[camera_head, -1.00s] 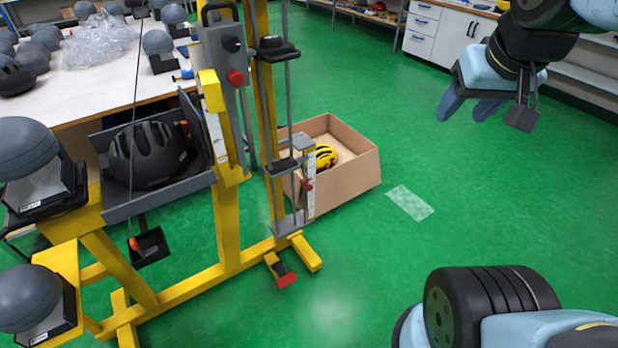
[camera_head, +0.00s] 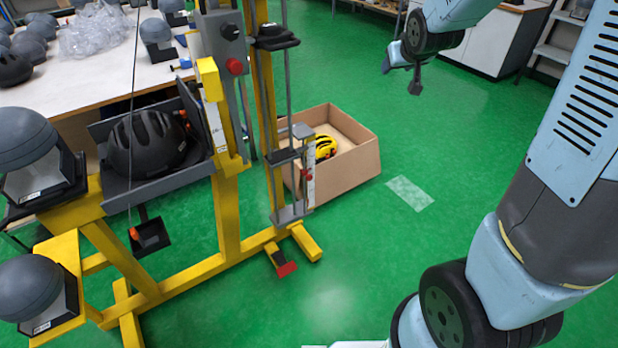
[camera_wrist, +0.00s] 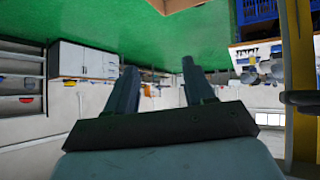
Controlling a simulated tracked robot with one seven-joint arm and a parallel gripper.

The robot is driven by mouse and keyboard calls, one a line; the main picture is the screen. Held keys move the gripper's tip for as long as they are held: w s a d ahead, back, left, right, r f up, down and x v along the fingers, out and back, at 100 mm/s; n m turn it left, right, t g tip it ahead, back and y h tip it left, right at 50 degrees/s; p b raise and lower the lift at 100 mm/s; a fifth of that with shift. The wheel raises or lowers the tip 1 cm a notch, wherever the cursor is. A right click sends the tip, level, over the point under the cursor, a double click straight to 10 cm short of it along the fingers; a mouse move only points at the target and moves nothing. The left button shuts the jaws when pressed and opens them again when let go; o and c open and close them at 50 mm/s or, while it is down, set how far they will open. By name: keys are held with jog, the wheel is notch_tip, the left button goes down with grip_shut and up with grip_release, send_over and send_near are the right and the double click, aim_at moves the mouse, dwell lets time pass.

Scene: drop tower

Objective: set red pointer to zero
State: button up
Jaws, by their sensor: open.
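A small red pointer (camera_head: 307,174) sits on an upright white scale (camera_head: 311,160) at the lower part of the yellow drop tower (camera_head: 228,210). The scale's markings are too small to read. A second white scale (camera_head: 216,125) stands higher on the tower, beside the helmet tray. My gripper (camera_head: 389,58) is raised over open floor, to the right of and well apart from the tower. In the wrist view its two fingers (camera_wrist: 159,68) are spread with nothing between them.
A cardboard box (camera_head: 345,170) with a yellow helmet (camera_head: 326,147) stands just behind the small scale. A black helmet (camera_head: 147,143) lies in the grey tray. A red pedal (camera_head: 287,269) is at the tower's foot. The green floor to the right is clear.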

jog(key=w+a+f+n+t+y, duration=0.1)
jog(key=w+a+f, duration=0.2)
jog(key=w+f, duration=0.35)
jog(key=w+a+f+n+t+y, duration=0.1)
jog(key=w+a+f+y, duration=0.15)
jog(key=f, duration=0.75)
jog(key=w+a+f+n+t+y, duration=0.1)
jog(key=w+a+f, duration=0.4)
jog(key=f, duration=0.4)
jog(key=n+t+y, duration=0.2)
jog(key=y, duration=0.3)
send_near(310, 178)
jog(key=x, duration=1)
jog(key=shift+w+a, duration=0.15)
jog(key=shift+w, duration=0.1)
grip_shut()
